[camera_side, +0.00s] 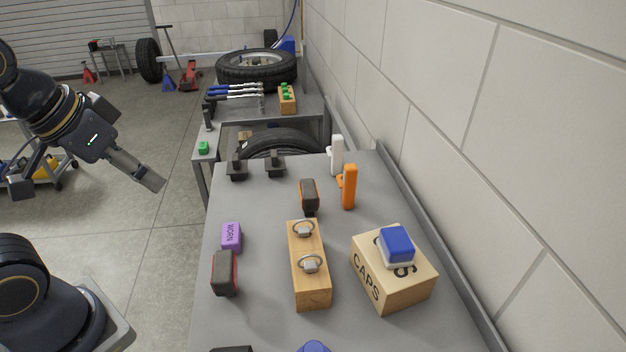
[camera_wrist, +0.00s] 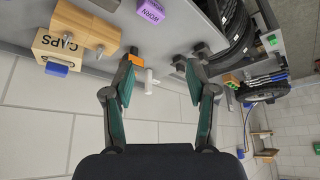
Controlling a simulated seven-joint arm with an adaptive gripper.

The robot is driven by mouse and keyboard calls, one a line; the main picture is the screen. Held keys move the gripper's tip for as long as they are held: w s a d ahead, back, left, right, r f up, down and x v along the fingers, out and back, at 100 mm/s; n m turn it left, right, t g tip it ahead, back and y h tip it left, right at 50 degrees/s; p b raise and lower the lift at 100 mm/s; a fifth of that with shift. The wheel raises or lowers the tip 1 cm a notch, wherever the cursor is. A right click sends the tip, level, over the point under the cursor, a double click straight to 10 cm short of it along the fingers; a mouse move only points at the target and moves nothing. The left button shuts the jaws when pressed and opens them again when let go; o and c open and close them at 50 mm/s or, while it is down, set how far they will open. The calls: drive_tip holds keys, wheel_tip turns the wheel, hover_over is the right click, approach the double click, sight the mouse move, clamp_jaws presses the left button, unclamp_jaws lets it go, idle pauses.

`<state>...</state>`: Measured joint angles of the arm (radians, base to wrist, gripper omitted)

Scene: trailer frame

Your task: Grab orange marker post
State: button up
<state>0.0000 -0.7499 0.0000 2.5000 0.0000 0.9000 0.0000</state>
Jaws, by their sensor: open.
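The orange marker post (camera_side: 349,187) stands upright on the grey workbench (camera_side: 270,200), near its wall side. A white post (camera_side: 336,155) stands just behind it. My gripper (camera_side: 152,179) is off to the left of the bench in the side view, above the floor, well apart from the orange post. In the wrist view my gripper (camera_wrist: 160,66) is open, with nothing between its fingers. The orange post also shows in the wrist view (camera_wrist: 136,60), by the left fingertip, which partly overlaps it in the picture. The white post (camera_wrist: 150,80) appears between the fingers.
A wooden block with metal shackles (camera_side: 308,284), a CAPS box (camera_side: 391,286) with a blue-topped piece (camera_side: 396,243), a purple WORN block (camera_side: 231,237) and dark blocks (camera_side: 225,272) stand on the bench. The wall (camera_side: 480,130) bounds its right side. Tires lie beyond.

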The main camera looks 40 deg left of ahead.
drive_tip(key=w+d+r+n+t+h, duration=0.1)
drive_tip(key=w+d+r+n+h, duration=0.15)
drive_tip(key=w+r+n, duration=0.7)
drive_tip(key=n+g+h, duration=0.2)
drive_tip(key=n, duration=1.6)
hover_over(347, 166)
drive_tip(key=s+a, duration=0.5)
drive_tip(key=s, duration=0.1)
wheel_tip(347, 166, down, 10)
drive_tip(key=shift+m, duration=0.25)
drive_tip(key=x, duration=1)
drive_tip(key=shift+w+d+f, duration=0.2)
drive_tip(key=shift+w+d, duration=0.05)
drive_tip(key=shift+w, duration=0.1)
drive_tip(key=x, duration=0.5)
drive_tip(key=shift+w+a+f, duration=0.1)
drive_tip(key=shift+a+f, duration=0.05)
drive_tip(key=shift+f, duration=0.3)
